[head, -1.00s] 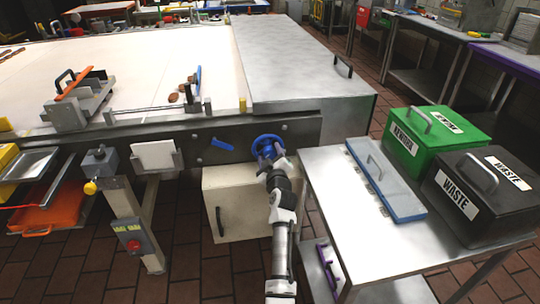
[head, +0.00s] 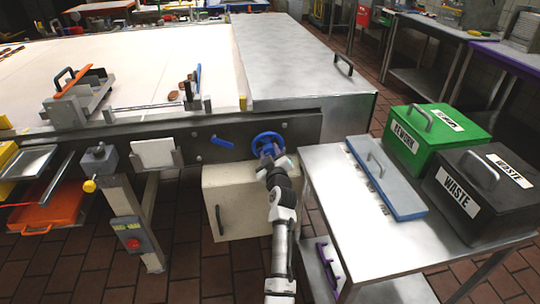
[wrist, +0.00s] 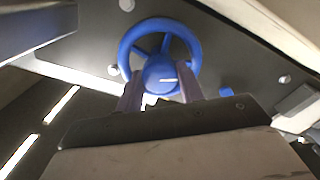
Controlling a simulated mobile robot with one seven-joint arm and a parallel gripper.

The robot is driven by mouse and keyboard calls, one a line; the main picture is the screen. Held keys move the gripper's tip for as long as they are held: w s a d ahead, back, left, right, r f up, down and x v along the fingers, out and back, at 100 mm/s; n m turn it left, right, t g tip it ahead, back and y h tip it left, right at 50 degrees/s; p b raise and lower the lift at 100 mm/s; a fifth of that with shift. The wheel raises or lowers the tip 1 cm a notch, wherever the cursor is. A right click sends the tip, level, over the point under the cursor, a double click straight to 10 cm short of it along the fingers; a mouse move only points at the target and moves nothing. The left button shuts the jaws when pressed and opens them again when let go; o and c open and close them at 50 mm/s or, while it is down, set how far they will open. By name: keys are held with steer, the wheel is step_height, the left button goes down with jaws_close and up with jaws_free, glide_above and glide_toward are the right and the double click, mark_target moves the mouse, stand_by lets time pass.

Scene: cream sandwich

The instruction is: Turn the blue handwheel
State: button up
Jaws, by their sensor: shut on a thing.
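The blue handwheel (head: 259,138) is mounted on the dark side panel of the conveyor machine. It shows large in the wrist view (wrist: 126,47), with its round rim, spokes and a hub bearing a short white mark. My gripper (head: 268,155) is at the lower part of the wheel, and in the wrist view its two fingers (wrist: 162,88) stand on either side of the lower hub area. It is shut on the handwheel. The exact contact of the fingertips is partly hidden behind the fingers and the wheel.
A blue lever (head: 222,143) is left of the wheel. A cream cabinet (head: 238,205) sits below.

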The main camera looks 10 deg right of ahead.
steer(key=m+b, duration=0.1)
steer(key=m, duration=0.2)
steer(key=shift+f+m, duration=0.15)
steer(key=shift+m, duration=0.15)
steer(key=m+b, duration=0.1)
steer(key=m, duration=0.6)
steer(key=m+p, duration=0.1)
steer(key=m, duration=0.2)
steer(key=shift+m, duration=0.4)
steer(key=m+p, duration=0.1)
steer(key=m, duration=0.2)
steer(key=shift+m, duration=0.3)
steer(key=m+p, duration=0.1)
steer(key=m, duration=0.2)
steer(key=shift+m+p, duration=0.3)
steer(key=m+p, duration=0.1)
steer(key=m, duration=0.2)
steer(key=shift+m+p, duration=1.05)
steer(key=shift+m, duration=0.95)
